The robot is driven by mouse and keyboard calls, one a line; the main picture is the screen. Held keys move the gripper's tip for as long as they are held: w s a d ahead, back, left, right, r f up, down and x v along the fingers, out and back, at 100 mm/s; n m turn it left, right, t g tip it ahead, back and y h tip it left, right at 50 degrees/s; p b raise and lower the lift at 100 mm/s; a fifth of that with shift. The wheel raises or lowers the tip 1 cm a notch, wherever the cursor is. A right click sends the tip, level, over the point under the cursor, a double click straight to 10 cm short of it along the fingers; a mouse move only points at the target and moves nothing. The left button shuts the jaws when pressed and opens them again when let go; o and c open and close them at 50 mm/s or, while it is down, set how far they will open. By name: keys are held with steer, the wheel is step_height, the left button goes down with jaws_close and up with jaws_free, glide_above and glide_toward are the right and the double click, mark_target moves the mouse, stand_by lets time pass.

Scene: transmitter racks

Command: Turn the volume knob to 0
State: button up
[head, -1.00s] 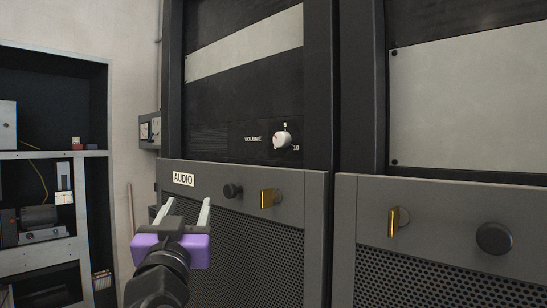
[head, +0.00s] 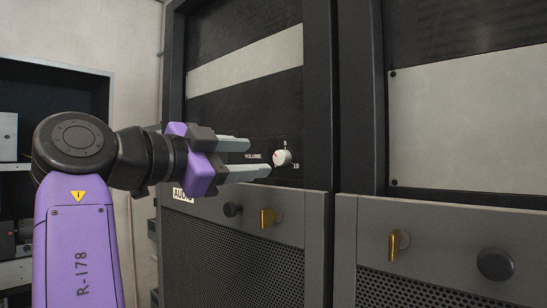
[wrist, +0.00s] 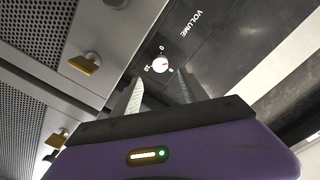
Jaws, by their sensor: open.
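The volume knob (head: 283,158) is a small round white knob with a red mark on the black panel, beside the VOLUME label (head: 253,156). In the head view its red mark faces left, between the 5 above and the lower left; 10 is at lower right. The wrist view shows the knob (wrist: 160,64) just beyond the fingertips, its mark between 0 and 5. My gripper (head: 259,158) is open, its two grey fingers pointing right toward the knob, one higher and one lower. The fingers appear short of the knob, and the lower one hides part of the panel.
Below the panel a grey door has a black knob (head: 233,209), a brass latch (head: 267,218) and a partly hidden AUDIO label (head: 183,195). Another brass latch (head: 398,244) and a larger black knob (head: 495,264) are on the right cabinet. Shelves stand at the left.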

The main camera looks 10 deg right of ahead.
mark_target(279, 157)
steer(key=shift+p+x, duration=0.8)
steer(key=shift+x, duration=2.8)
jaws_close()
